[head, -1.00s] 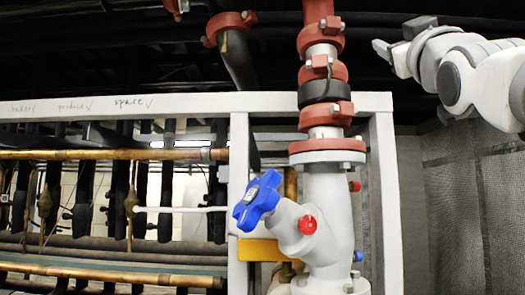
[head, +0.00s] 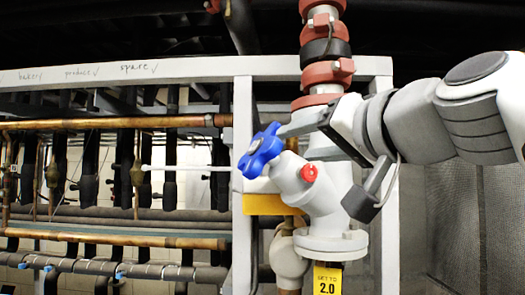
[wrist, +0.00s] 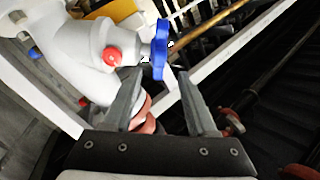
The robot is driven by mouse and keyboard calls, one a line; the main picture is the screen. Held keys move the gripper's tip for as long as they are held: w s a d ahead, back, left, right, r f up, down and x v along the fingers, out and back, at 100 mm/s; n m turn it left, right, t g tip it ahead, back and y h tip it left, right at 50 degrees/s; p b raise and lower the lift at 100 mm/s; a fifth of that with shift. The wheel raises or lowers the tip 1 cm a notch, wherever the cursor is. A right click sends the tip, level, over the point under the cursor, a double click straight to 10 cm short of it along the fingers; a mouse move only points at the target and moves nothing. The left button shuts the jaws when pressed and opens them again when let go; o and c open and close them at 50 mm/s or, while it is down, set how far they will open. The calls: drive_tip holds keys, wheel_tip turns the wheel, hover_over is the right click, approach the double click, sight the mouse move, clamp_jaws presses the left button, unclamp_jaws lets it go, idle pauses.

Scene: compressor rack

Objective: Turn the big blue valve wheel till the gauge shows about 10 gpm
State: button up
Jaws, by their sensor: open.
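The blue valve wheel (head: 261,151) sits on the angled neck of a grey valve body (head: 310,190), left of the pipe. My gripper (head: 290,128) reaches in from the right, its fingers pointing left just beside the wheel. In the wrist view my gripper (wrist: 158,78) has its two fingers spread and empty, with the blue wheel (wrist: 160,48) just beyond the tips, roughly between them. Contact with the wheel cannot be told. I cannot make out a gauge in either view. A yellow tag (head: 327,280) below the valve reads "SET TO 2.0".
A red cap (head: 309,173) sticks out of the valve body. A white frame post (head: 243,120) and top beam (head: 190,70) stand behind the wheel. Copper pipes (head: 110,123) run at the left. A mesh wall (head: 455,225) is at the right.

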sight(260, 151)
drive_tip(key=p+x, duration=0.2)
drive_tip(key=x, duration=1.2)
drive_tip(key=shift+w+p, duration=0.3)
drive_tip(key=shift+c, duration=0.3)
clamp_jaws()
